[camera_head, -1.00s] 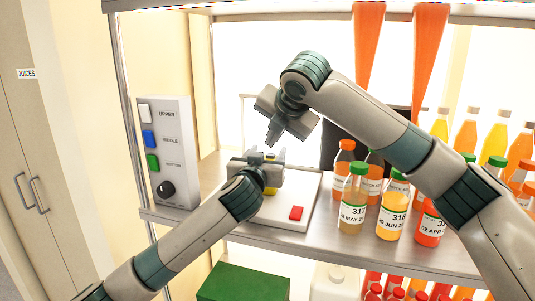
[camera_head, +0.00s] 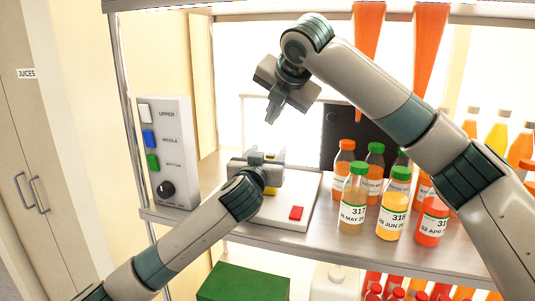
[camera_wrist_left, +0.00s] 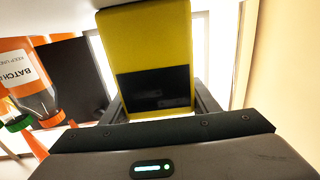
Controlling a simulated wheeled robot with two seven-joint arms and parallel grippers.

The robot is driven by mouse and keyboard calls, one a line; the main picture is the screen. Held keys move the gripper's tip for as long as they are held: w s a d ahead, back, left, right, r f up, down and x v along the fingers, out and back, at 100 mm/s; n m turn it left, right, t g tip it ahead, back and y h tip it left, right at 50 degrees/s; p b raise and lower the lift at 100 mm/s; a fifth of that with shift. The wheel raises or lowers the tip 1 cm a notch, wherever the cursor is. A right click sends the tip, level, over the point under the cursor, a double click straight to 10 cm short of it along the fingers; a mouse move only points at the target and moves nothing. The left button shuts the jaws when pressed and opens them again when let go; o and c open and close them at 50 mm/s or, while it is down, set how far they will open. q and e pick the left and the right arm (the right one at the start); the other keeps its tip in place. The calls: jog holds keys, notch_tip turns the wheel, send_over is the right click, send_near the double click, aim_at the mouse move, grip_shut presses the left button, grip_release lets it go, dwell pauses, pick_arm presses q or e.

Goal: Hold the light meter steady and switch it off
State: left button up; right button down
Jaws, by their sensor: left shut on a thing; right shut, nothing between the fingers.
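The light meter is a yellow block with a dark screen; it fills the upper middle of the left wrist view (camera_wrist_left: 150,30), and no digits show on the screen. In the head view, only small yellow parts of it (camera_head: 271,190) show around my left gripper. My left gripper (camera_head: 265,157) is shut on the light meter, with a finger on each side, above a white flat base. My right gripper (camera_head: 272,119) is shut and empty, pointing down above the left gripper and apart from the meter. The meter's switch cannot be made out.
The white base (camera_head: 285,222) with a red button (camera_head: 296,213) sits on the shelf. A panel of switches (camera_head: 175,160) with a black knob stands at the left. Juice bottles (camera_head: 356,205) stand close on the right. A dark panel (camera_head: 345,135) is behind.

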pick_arm(q)
jog(key=o, duration=1.3)
jog(key=shift+s, duration=0.1)
jog(key=v, duration=1.1)
jog(key=shift+s+a, duration=0.15)
jog(key=shift+s, duration=0.25)
